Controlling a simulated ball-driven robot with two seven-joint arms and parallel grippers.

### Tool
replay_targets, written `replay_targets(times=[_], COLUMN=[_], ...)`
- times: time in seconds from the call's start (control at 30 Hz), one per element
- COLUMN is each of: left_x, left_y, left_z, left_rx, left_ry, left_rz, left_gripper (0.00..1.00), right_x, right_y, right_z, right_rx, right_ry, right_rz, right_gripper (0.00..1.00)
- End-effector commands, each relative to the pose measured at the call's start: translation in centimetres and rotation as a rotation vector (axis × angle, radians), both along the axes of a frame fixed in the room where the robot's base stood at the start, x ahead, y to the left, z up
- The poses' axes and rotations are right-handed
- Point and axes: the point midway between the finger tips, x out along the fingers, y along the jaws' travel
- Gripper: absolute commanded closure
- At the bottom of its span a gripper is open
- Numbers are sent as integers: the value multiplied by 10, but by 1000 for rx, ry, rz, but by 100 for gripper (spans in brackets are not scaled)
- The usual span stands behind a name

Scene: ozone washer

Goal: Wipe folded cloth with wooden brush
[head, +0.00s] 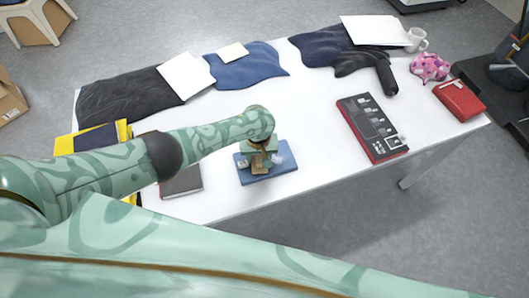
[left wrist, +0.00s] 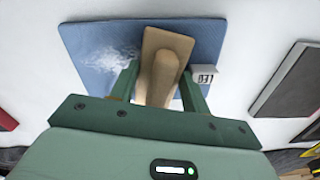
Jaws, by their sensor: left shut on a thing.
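The folded cloth (head: 247,177) is a flat blue rectangle near the front edge of the white table. In the left wrist view the cloth (left wrist: 82,38) has a whitish, powdery patch on its left part. My left gripper (head: 260,153) is over the cloth, shut on the wooden brush (head: 258,169). In the left wrist view the tan brush (left wrist: 168,45) stands between the two green fingers (left wrist: 158,88), over the middle of the cloth. Its underside is hidden, so I cannot tell whether it touches the cloth. My right gripper is not in view.
The white table (head: 300,120) has free room right of the cloth. A dark panel with red edges (head: 372,128) lies further right. A dark book-like item (head: 181,183) lies left of the cloth. Dark and blue garments (head: 250,68) lie along the back. A white mug (head: 417,40) stands far right.

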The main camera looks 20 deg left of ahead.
Motion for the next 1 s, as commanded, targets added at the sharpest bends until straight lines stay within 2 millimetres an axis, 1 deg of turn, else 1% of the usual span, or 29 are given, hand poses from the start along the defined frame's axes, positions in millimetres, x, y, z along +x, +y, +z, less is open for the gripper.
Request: replay_targets(times=[0.07, 0.13, 0.17, 0.4, 0.7, 1.0], left_x=[3, 4, 5, 18, 24, 39], left_y=[1, 0, -2, -23, -33, -56], left_z=[-4, -5, -5, -5, -3, -3], left_rx=[0, 0, 0, -2, -3, -2], left_ry=[1, 1, 0, 2, 2, 2], left_rz=[3, 1, 1, 1, 0, 0], left_gripper=[71, 75, 78, 78, 78, 78], right_x=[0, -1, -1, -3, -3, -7], right_y=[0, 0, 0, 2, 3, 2], right_z=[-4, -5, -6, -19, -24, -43], right_rx=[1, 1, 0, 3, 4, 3], right_ry=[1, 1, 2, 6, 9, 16], right_rz=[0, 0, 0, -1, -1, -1], right_gripper=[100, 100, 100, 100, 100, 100])
